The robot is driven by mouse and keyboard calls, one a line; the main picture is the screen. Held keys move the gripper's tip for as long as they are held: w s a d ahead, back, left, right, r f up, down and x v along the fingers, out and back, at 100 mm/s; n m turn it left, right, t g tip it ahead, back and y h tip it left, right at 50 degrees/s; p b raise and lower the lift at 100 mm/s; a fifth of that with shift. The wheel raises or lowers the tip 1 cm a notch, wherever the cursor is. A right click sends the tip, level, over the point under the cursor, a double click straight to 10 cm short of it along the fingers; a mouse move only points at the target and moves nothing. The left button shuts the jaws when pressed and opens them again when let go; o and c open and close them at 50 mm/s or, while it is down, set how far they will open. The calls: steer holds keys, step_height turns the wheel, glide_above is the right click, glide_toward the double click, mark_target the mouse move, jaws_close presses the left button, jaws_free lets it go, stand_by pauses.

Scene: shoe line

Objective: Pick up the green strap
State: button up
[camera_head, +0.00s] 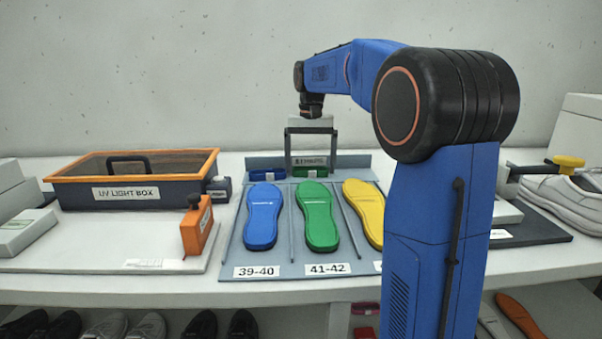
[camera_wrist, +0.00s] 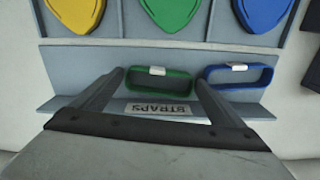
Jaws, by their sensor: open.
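The green strap (camera_head: 324,172) is a small loop with a pale tag, at the back of the grey tray above the green insole. In the wrist view the green strap (camera_wrist: 174,83) lies between my two fingers, close to their tips. My gripper (camera_head: 311,158) is open and points down over it. In the wrist view my gripper (camera_wrist: 159,80) holds nothing, with one finger to each side of the strap. I cannot tell how far the tips are above the tray.
A blue strap (camera_wrist: 240,76) lies close beside the green one, near one finger; it also shows in the head view (camera_head: 262,174). A "STRAPS" label (camera_wrist: 158,109) stands behind. Blue (camera_head: 263,215), green (camera_head: 318,215) and yellow (camera_head: 366,210) insoles lie in front. A UV light box (camera_head: 126,193) stands left.

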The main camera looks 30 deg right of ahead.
steer(key=shift+c, duration=0.3)
steer(key=c, duration=0.6)
steer(key=shift+c, duration=0.2)
